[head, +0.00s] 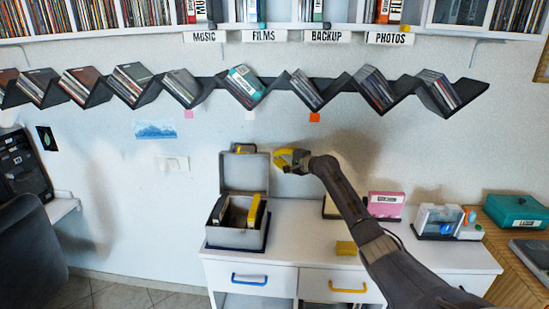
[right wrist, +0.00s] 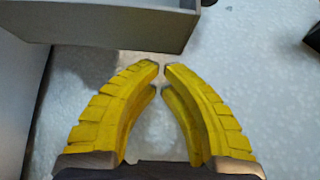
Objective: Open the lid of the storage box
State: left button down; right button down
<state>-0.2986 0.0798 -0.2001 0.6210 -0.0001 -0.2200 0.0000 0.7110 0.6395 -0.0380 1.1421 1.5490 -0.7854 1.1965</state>
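The grey storage box (head: 236,238) stands on the left end of the white cabinet. Its lid (head: 244,172) is raised, standing about upright at the back, with a yellow and dark fitting at its top edge. Inside the box are a yellow item (head: 254,211) and dark items. My right gripper (head: 282,160) is just right of the raised lid, apart from it. In the right wrist view its yellow fingers (right wrist: 161,68) nearly meet at the tips, with nothing between them. A grey panelled part shows at the top there. My left gripper is not in view.
The white cabinet (head: 285,236) has drawers with blue and yellow handles. A pink box (head: 385,204) and a clear-sided device (head: 437,219) stand to the right; a teal box (head: 516,211) is farther right. A dark zigzag shelf (head: 214,82) of discs runs along the wall above.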

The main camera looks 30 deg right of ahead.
jog(key=shift+x, duration=1.1)
jog(key=shift+s+a+r+n+t, duration=0.4)
jog(key=shift+s+a+r, duration=0.05)
jog(key=shift+s+r, duration=0.1)
jog(key=shift+s, duration=0.1)
